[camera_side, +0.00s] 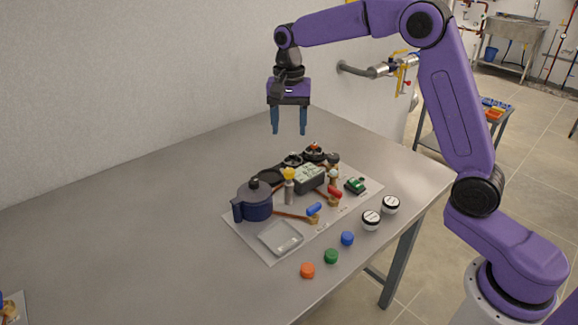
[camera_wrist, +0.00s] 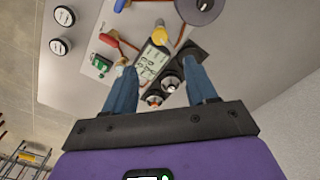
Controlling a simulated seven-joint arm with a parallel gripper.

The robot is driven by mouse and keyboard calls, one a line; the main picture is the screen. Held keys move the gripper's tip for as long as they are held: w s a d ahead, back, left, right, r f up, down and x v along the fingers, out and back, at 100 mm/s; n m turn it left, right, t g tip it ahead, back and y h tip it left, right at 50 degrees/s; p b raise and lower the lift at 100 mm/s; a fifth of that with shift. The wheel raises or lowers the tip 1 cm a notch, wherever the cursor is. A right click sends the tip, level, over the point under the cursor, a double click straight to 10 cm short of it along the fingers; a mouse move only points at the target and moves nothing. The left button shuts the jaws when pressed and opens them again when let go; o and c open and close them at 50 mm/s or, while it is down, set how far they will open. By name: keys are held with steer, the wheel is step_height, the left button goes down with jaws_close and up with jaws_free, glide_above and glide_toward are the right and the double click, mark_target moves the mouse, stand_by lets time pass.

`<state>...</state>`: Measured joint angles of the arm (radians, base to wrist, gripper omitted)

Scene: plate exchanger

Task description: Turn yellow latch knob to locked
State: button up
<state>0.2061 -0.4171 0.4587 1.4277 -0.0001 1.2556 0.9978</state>
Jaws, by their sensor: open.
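The yellow latch knob (camera_side: 289,174) stands on a short light post near the middle of the mat on the table. It also shows in the wrist view (camera_wrist: 160,35) at the top centre, beyond my fingertips. My gripper (camera_side: 289,131) is open and empty, with its blue fingers pointing down, well above the table and apart from the knob. In the wrist view the gripper fingers (camera_wrist: 163,82) frame a pale green-grey labelled box (camera_wrist: 153,61), which is the same box as in the side view (camera_side: 309,178). The knob's lock marking is too small to read.
A dark blue lidded pot (camera_side: 255,202), a clear tray (camera_side: 281,238), blue-handled (camera_side: 314,209) and red-handled (camera_side: 335,191) valves and black knobs (camera_side: 314,153) crowd the mat. Loose coloured caps (camera_side: 331,256) and two white-topped jars (camera_side: 372,219) lie at the front. The table's left side is mostly clear.

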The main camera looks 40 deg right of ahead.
mark_target(289, 170)
step_height(289, 170, down, 12)
steer(key=shift+f, duration=0.2)
stand_by(0.4)
steer(key=c, duration=1.1)
